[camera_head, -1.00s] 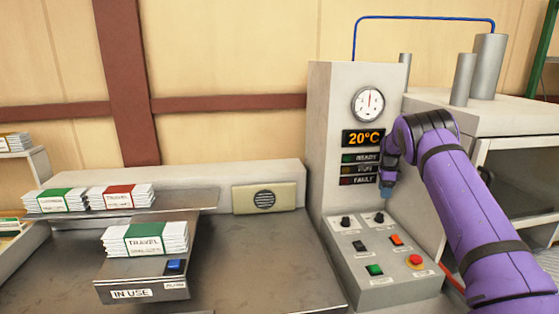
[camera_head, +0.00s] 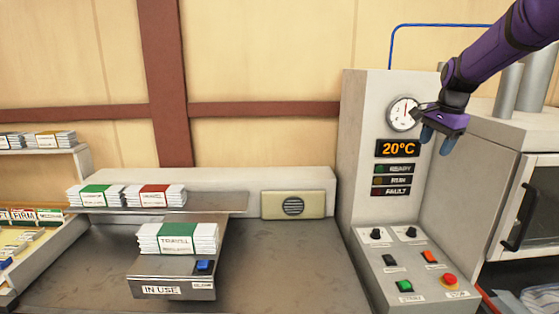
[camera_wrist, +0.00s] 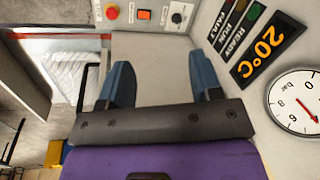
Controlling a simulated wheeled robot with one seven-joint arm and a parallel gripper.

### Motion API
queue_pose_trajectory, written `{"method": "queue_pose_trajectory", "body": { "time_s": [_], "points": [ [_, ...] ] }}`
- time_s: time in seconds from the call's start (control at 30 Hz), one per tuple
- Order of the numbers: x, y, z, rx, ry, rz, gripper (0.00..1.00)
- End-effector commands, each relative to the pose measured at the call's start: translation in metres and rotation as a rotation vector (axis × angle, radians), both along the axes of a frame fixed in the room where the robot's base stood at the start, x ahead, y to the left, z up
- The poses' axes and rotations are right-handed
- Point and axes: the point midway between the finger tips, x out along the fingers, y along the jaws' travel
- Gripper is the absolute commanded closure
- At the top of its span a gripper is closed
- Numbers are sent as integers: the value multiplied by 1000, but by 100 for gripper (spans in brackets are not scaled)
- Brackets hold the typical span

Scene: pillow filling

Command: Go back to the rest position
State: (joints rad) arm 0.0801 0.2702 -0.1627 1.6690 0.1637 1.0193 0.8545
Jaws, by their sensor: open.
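My gripper (camera_head: 437,136) is at the upper right in the head view, raised in front of the control machine (camera_head: 359,125) beside its round gauge (camera_head: 403,114). Its blue fingers point down and stand apart with nothing between them. In the wrist view my gripper (camera_wrist: 165,85) is also open and empty, with the panel behind it. The orange 20°C display (camera_head: 398,149) reads clearly below the gauge. The lower panel holds a red knob (camera_head: 450,280), an orange switch (camera_head: 430,257) and a green button (camera_head: 405,286), all clear of my gripper.
A stack of white packs with a green TRAVEL band (camera_head: 177,238) sits on a scale marked IN USE (camera_head: 161,290). Two more stacks (camera_head: 95,195) lie on the shelf behind. A cabinet with a dark handle (camera_head: 517,216) stands at right. The metal tabletop (camera_head: 285,260) has free room.

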Motion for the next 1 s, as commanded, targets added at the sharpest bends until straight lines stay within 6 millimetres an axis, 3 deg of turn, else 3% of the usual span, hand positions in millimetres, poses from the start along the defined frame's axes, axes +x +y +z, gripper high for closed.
{"method": "queue_pose_trajectory", "body": {
  "time_s": [0.2,0.5,0.77,1.0],
  "points": [
    [-72,29,38,-41,-59,195,41],
    [-173,64,62,-124,-131,472,41],
    [-261,88,59,-221,-188,709,41],
    [-336,104,38,-327,-231,921,41]
  ]
}}
